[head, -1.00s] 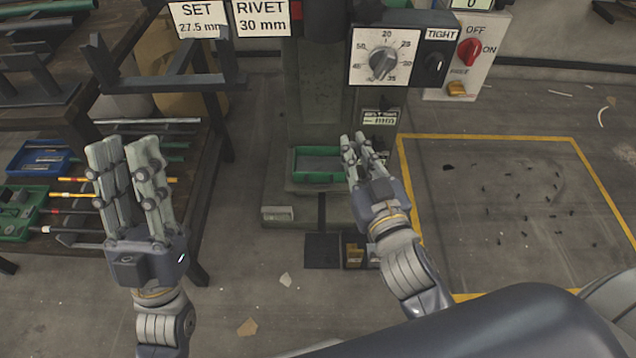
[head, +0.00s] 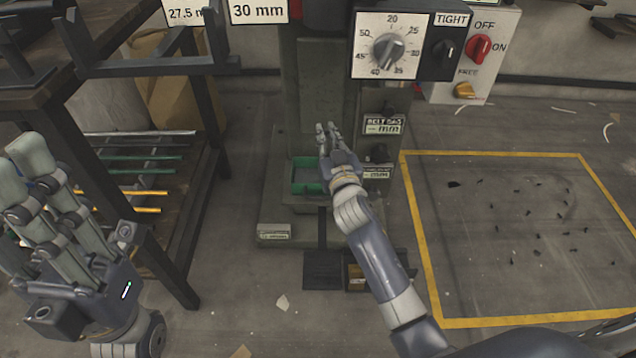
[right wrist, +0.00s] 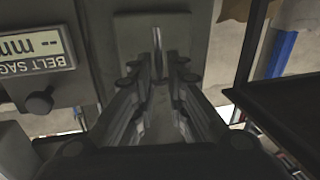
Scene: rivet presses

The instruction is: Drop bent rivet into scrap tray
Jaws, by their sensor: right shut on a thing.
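My right gripper (head: 326,128) is in front of the press column, above and slightly right of a small green tray (head: 307,188). The tray sits on the press base; it may be the scrap tray, but no label on it can be read. In the right wrist view the right gripper's fingers (right wrist: 158,78) close on a thin grey metal pin (right wrist: 157,42), likely the bent rivet. Its bend cannot be made out. The head view does not show the rivet clearly. My left gripper (head: 25,180) is at the lower left, fingers apart and empty.
A dial panel (head: 390,45) overhangs above my right gripper. A belt sag display (head: 384,125) is just right of it. A rack (head: 170,225) with coloured rods stands left. A foot pedal (head: 325,270) lies below the press. A yellow-marked floor area (head: 500,320) is right.

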